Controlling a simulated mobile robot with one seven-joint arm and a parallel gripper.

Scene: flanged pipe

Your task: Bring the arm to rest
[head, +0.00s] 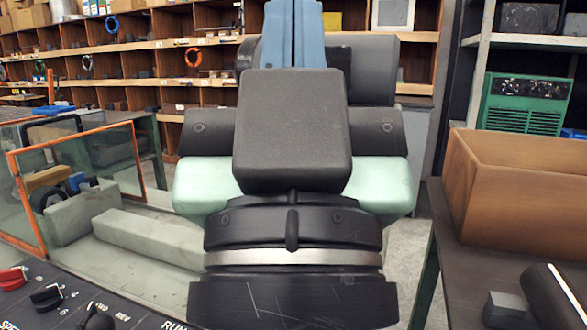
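My arm fills the middle of the head view, seen from close behind. Its dark, pale green and blue links rise through the picture to the top edge. My gripper is not visible, so I cannot see its fingers or whether it holds anything. No flanged pipe can be made out; my arm hides the centre of the scene.
At left stands a glass-sided enclosure with an orange frame (77,123), above a dark control panel (55,300). At right, a brown open box (520,205) stands on a dark bench (465,280). Wooden shelving (140,65) lines the back. A green machine (522,103) sits on the right shelf.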

